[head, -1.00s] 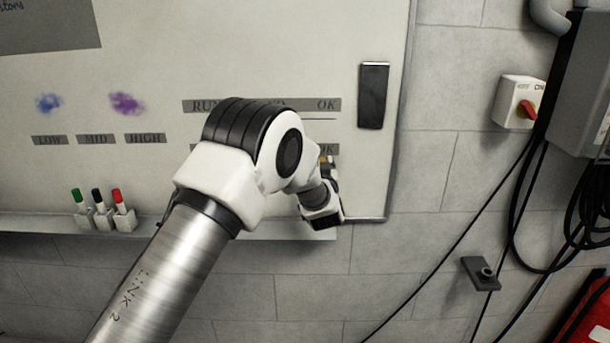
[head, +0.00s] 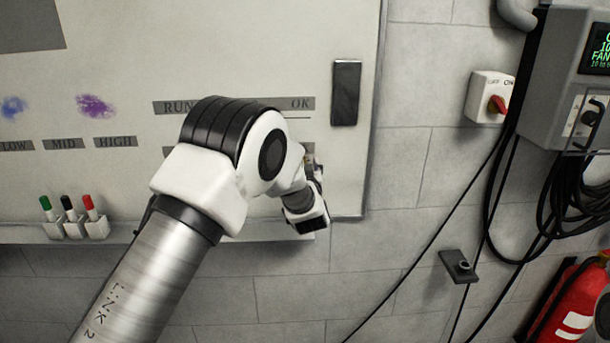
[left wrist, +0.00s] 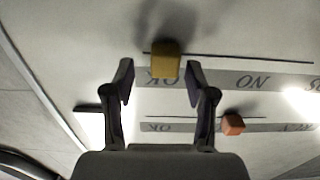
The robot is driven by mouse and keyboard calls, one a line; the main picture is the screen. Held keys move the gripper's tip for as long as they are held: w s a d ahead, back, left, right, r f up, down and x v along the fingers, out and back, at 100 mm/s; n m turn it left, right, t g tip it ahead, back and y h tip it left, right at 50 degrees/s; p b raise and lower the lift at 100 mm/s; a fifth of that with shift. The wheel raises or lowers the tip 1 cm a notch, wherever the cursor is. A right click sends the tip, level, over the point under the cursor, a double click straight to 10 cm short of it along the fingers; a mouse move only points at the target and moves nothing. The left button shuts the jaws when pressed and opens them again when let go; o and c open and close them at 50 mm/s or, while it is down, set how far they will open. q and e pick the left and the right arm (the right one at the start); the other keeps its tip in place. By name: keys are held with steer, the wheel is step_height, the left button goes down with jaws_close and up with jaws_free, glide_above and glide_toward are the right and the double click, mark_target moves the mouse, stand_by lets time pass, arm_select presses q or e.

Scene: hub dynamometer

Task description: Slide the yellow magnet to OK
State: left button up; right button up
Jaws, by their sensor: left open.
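The yellow magnet (left wrist: 166,60) is a small block on the whiteboard in the left wrist view, which shows the board upside down. It sits at one end of a thin dark line, at the grey OK label (left wrist: 160,80), whose letters show partly beside it. My left gripper (left wrist: 160,70) is open, with one finger on each side of the magnet and a visible gap to each. In the head view my arm covers most of that row, and the gripper (head: 312,168) is mostly hidden behind my wrist. My right gripper is not in view.
An orange magnet (left wrist: 232,124) sits on the neighbouring row. A dark eraser-like block (head: 346,93) is on the board's right side. Several markers stand in holders (head: 75,228) on the tray. A switch box (head: 490,97), cables and a red extinguisher (head: 570,305) are at the right.

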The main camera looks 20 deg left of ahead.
arm_select(q)
steer(key=v, duration=1)
steer(key=shift+d, duration=0.25)
steer(key=shift+s, duration=0.1)
